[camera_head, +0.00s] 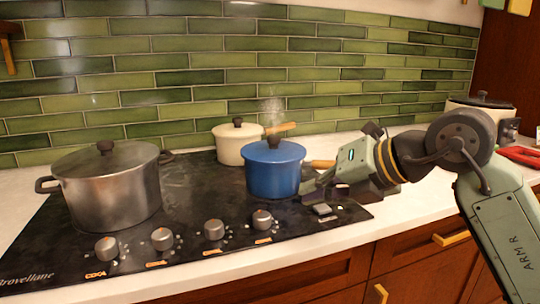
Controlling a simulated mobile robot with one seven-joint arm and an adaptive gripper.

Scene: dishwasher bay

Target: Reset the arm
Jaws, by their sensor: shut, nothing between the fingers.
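My arm reaches in from the right edge of the head view. My gripper (318,188) is low over the right side of the black cooktop (190,205), just right of the blue pot (273,174). Its fingers point left and are shut with nothing held. The blue pot has a dark lid knob and a wooden handle that passes behind my gripper. I cannot tell whether the gripper touches the pot or the cooktop.
A large steel pot (110,195) stands on the left of the cooktop. A cream pot (236,145) is behind the blue pot, with steam above. Knobs (214,230) line the front. A lidded cooker (482,108) and a red item (520,155) are at the right.

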